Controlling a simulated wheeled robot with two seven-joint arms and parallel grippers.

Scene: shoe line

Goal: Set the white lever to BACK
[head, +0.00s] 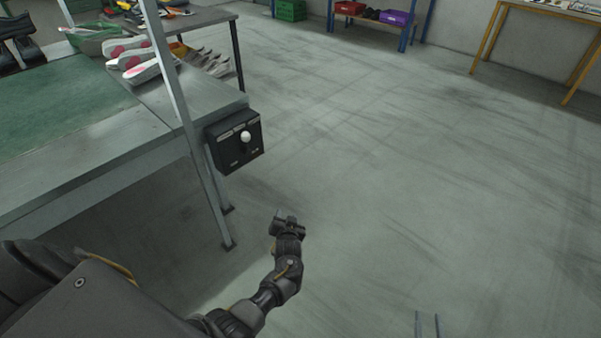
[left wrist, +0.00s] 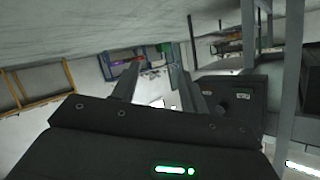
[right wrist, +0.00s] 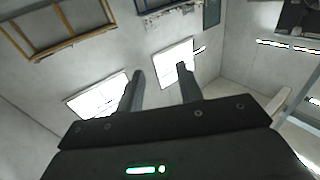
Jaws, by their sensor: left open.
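The white lever (head: 245,136) is a stalk with a round white knob on a black control box (head: 222,155). The box is fixed at the end of the workbench, beside a metal post. The knob stands near the middle of the box's face; its labels are too small to read. My left gripper (head: 284,215) is open and empty, below and right of the box, apart from it. In the left wrist view the fingers (left wrist: 153,65) are spread, with the dark box (left wrist: 260,82) to their right. My right gripper (head: 427,318) is open and empty at the bottom edge; its fingers (right wrist: 160,68) are apart.
The workbench (head: 100,165) with a green mat (head: 60,105) fills the left. Shoes (head: 140,70) lie behind the metal post (head: 172,80). A blue rack with red and purple bins (head: 396,18) and a yellow-legged table (head: 490,35) stand far back. The floor at right is clear.

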